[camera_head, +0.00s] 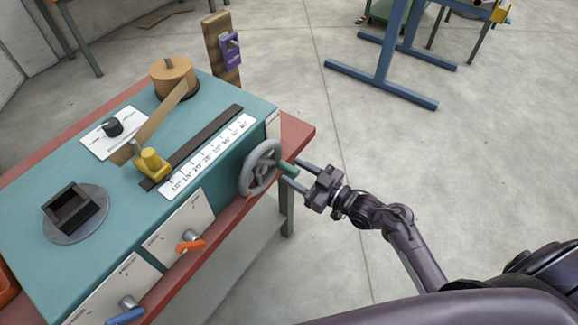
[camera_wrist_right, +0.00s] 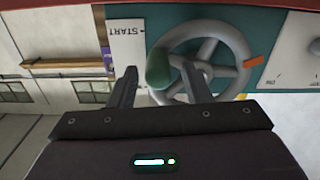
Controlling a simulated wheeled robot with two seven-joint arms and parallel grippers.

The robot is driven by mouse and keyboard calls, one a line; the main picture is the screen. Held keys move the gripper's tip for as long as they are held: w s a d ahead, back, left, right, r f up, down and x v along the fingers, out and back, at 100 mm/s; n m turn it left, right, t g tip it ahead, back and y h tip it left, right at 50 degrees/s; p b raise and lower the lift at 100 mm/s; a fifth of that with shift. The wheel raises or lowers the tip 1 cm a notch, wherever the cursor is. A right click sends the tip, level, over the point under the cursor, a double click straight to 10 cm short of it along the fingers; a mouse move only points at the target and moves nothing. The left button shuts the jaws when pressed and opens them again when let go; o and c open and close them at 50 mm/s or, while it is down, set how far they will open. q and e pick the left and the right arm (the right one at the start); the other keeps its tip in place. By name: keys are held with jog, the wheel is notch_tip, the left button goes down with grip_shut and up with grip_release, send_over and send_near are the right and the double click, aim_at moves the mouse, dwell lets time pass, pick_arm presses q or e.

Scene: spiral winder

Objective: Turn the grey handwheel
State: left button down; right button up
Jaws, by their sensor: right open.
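The grey handwheel (camera_head: 261,167) is on the right end of the front face of the teal machine (camera_head: 221,95). A green handle (camera_head: 288,168) sticks out from its rim toward my right gripper (camera_head: 291,172). The right gripper is open, and its two fingers point at the wheel on either side of the handle's end. In the right wrist view the handle (camera_wrist_right: 158,68) shows between the fingertips, in front of the wheel (camera_wrist_right: 209,60). An orange mark (camera_wrist_right: 252,62) lies at the rim's right side. I cannot tell whether a finger touches the handle. My left gripper is out of view.
The machine stands on a red-topped table (camera_head: 295,135). An orange lever (camera_head: 190,241) and a blue lever (camera_head: 125,314) stick out of the front panel. A yellow slider (camera_head: 151,163) is on top. The floor right of the table is clear up to a blue stand (camera_head: 385,75).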

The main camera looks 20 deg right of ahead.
jog(key=shift+x, duration=1.35)
jog(key=shift+d, duration=0.1)
grip_shut()
